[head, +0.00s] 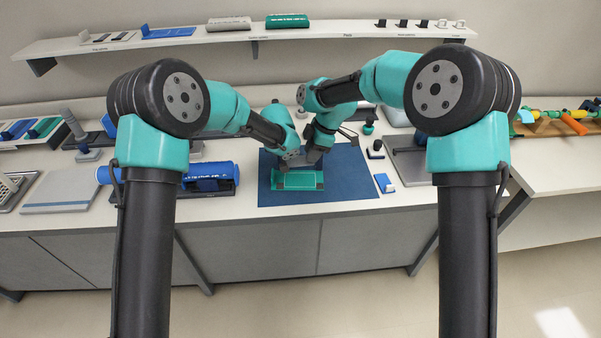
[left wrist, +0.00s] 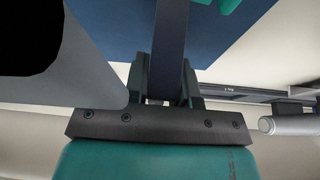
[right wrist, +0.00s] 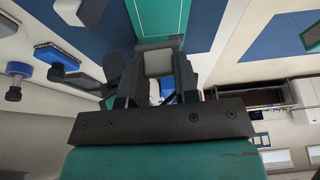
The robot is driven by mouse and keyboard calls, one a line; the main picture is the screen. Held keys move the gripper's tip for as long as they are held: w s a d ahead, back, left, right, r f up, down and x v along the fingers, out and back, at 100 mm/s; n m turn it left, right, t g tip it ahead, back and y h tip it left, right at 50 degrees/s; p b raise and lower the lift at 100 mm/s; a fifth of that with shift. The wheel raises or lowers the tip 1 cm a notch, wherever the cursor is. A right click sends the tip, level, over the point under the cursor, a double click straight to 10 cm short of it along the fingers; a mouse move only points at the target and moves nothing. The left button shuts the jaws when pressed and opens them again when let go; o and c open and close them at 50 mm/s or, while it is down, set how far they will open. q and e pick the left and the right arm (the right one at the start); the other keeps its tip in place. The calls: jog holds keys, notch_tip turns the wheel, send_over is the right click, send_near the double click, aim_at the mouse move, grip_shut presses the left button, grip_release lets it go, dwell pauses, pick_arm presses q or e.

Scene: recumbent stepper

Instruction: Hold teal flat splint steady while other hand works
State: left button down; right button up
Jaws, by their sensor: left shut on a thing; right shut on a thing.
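The teal flat splint (head: 298,181) lies on the blue mat (head: 350,185) in the head view. In the right wrist view the splint (right wrist: 158,14) runs away from my right gripper (right wrist: 158,72), with a pale grey end piece at the jaws. My right gripper (head: 316,156) is shut on that end, at the splint's far side. My left gripper (head: 291,157) is close beside it, above the splint. In the left wrist view my left gripper (left wrist: 170,90) is shut on a narrow dark blue strip (left wrist: 171,40). The strip's far end is out of that view.
A blue cylinder (head: 208,172) in a dark holder stands left of the mat. A small blue and white block (head: 384,183) is at the mat's right edge. A grey tray (head: 408,160) lies further right. The mat's front part is clear.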

jog(key=shift+r, duration=0.9)
pick_arm(q)
jog(key=c, duration=0.9)
grip_release()
jog(key=shift+o, duration=0.2)
jog(key=v, duration=1.2)
jog(key=shift+a, duration=0.1)
pick_arm(e)
jog(key=shift+d, duration=0.1)
